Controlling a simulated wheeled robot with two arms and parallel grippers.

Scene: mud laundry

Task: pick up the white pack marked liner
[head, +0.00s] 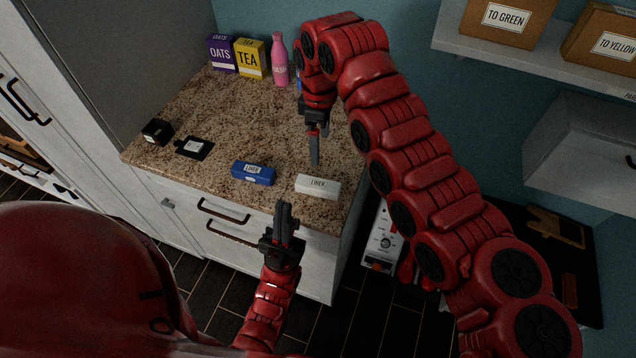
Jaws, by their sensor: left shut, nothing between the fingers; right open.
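The white pack marked LINER (318,187) lies flat near the front right edge of the granite counter (225,115). A blue pack (253,173), also with a label, lies just to its left, apart from it. My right gripper (314,160) points down over the counter, a little behind the white pack, open with nothing in it. My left gripper (285,208) is shut and empty, in front of the counter by the drawers, below and left of the white pack.
A purple OATS box (222,54), a yellow TEA box (249,59) and a pink bottle (280,60) stand at the back. A small black box (157,131) and a flat black item (194,147) lie at the left. Shelf boxes (508,18) are upper right. Mid-counter is clear.

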